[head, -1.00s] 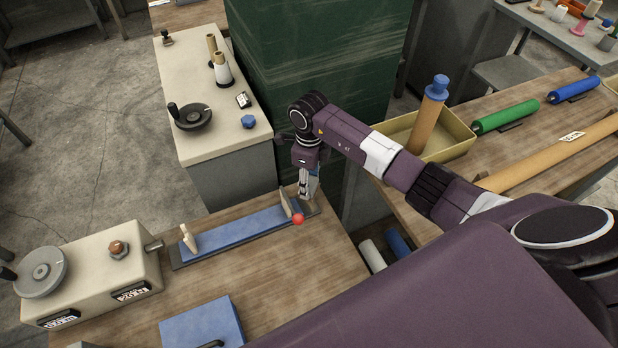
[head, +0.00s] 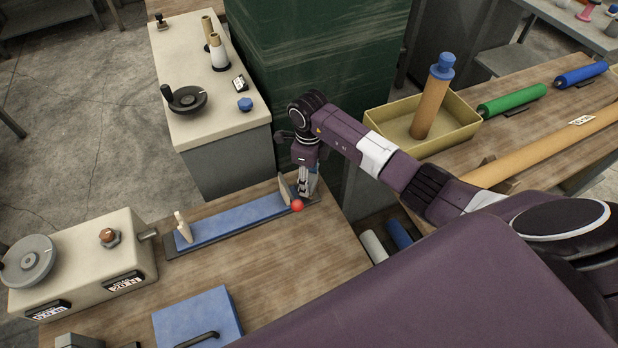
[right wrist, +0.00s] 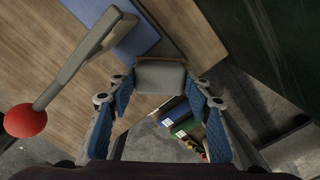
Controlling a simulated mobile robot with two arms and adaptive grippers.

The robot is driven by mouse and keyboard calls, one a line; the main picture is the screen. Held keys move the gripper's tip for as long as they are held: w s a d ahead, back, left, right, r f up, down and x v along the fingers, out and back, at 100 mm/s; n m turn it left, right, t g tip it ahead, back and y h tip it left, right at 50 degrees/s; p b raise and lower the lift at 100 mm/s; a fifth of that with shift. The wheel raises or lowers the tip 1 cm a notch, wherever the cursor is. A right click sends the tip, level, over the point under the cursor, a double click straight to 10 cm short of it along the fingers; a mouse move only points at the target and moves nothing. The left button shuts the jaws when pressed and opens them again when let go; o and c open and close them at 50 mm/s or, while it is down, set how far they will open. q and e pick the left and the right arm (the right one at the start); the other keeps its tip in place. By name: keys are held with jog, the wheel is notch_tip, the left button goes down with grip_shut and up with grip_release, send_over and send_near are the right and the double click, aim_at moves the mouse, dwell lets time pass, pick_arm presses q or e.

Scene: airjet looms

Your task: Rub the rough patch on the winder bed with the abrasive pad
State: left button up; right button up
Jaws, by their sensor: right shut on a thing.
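The winder bed (head: 235,219) is a long blue strip on a dark base plate, with a pale upright at each end. A red ball knob (head: 297,205) is at its right end; this knob (right wrist: 26,121) and its pale lever also show in the right wrist view. My right gripper (head: 307,192) is low over the bed's right end, behind the knob. In the right wrist view its blue-lined fingers are shut on a grey block (right wrist: 160,77), seemingly the abrasive pad. Contact between pad and bed is hidden. I cannot make out the rough patch. My left gripper is out of view.
A beige handwheel unit (head: 85,262) stands left of the bed, and a blue lidded box (head: 198,318) in front. A cream-topped cabinet (head: 200,120) and a tall green block (head: 315,70) stand behind. A yellow tray (head: 470,130) holds an upright tube at right.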

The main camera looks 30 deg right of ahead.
jog(key=shift+f+b, duration=0.35)
jog(key=shift+f, duration=0.05)
